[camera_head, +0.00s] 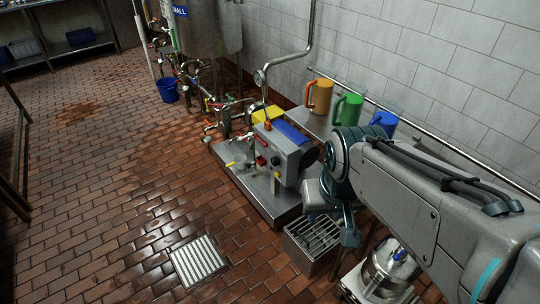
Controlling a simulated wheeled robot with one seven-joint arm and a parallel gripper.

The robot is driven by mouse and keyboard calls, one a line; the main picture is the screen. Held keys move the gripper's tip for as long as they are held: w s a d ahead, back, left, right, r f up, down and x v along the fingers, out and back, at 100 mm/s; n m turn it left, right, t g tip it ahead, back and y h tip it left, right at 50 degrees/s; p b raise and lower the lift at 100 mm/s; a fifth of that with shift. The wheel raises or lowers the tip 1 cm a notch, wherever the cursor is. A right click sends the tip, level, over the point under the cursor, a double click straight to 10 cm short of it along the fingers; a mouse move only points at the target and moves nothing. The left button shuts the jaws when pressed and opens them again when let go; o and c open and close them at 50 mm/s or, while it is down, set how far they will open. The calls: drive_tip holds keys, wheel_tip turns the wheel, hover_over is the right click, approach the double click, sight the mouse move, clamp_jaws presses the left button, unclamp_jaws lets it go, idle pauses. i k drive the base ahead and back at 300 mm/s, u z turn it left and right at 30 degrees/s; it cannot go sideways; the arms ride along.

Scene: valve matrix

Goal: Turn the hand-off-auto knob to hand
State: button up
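A grey control box (285,152) stands on a metal skid in the middle of the view, with a blue motor-like part behind it. Its face carries a dark round knob (276,161) and a small red part beside it. The knob's markings and pointer are too small to read, so I cannot tell its position or confirm it is the hand-off-auto knob. My gripper (349,238) hangs below my arm, to the right of and nearer than the box, apart from it. Its fingers are small and partly hidden, so their opening is unclear.
The metal skid (262,207) bears pipes and coloured valve handles. A grated metal box (313,240) stands in front of it. Orange, green and blue jugs sit on a wall shelf. A floor drain (200,261) lies front left. The tiled floor at left is mostly clear.

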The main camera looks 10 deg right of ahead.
sight(275, 160)
drive_tip(key=z, duration=0.05)
drive_tip(key=k, duration=0.6)
drive_tip(key=u, duration=0.95)
drive_tip(key=i, duration=1.9)
drive_tip(key=z, duration=0.9)
drive_tip(key=i, duration=0.25)
drive_tip(key=z, duration=0.3)
